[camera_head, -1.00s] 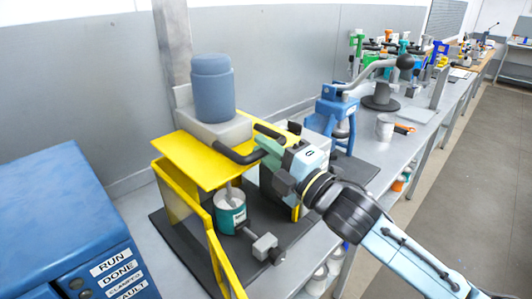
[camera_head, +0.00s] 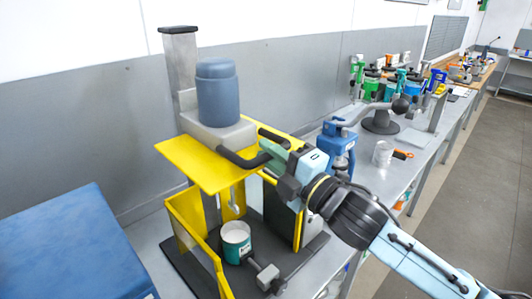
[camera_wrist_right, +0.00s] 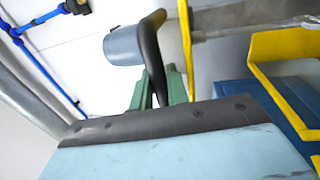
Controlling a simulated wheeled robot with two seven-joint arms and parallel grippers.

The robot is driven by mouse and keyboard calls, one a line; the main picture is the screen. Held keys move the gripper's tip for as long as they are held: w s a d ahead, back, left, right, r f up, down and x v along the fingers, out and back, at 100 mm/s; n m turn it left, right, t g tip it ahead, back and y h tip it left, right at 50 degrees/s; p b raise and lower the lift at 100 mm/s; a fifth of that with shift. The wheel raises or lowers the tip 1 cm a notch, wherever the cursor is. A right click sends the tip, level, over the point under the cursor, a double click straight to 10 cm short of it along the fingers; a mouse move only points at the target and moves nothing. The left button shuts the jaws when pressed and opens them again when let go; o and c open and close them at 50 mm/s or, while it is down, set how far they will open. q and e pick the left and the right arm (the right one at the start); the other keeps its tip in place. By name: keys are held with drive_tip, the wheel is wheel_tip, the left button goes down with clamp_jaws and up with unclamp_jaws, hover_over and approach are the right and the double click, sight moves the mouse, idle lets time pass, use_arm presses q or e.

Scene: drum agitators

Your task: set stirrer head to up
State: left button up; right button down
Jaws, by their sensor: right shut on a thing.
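The stirrer head is a grey block (camera_head: 215,131) with a blue-grey motor (camera_head: 217,92) on top, mounted on an upright column (camera_head: 181,68). A black bar handle (camera_head: 240,160) loops from its front. My right gripper (camera_head: 272,153) is shut on this handle; in the right wrist view the green fingers are around the black handle (camera_wrist_right: 150,50), with the motor (camera_wrist_right: 124,46) behind. The stirrer shaft (camera_head: 234,200) hangs below the yellow plate, its lower end above the teal-and-white can (camera_head: 236,243). My left gripper is out of view.
A yellow guard (camera_head: 198,238) stands open around the can on a dark base. A grey clamp (camera_head: 268,277) is beside the can. A blue cabinet (camera_head: 70,250) is at the left. A blue press (camera_head: 336,145) and other tools stand behind along the bench.

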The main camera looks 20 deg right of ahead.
drive_tip(key=shift+r, duration=0.3)
drive_tip(key=c, duration=1.7)
unclamp_jaws()
drive_tip(key=shift+d, duration=0.1)
drive_tip(key=shift+s+d+f, duration=0.1)
drive_tip(key=shift+s+f, duration=0.1)
drive_tip(key=shift+s, duration=0.05)
drive_tip(key=v, duration=1.2)
drive_tip(key=shift+s+d, duration=0.2)
drive_tip(key=shift+s, duration=0.1)
drive_tip(key=shift+f, duration=0.1)
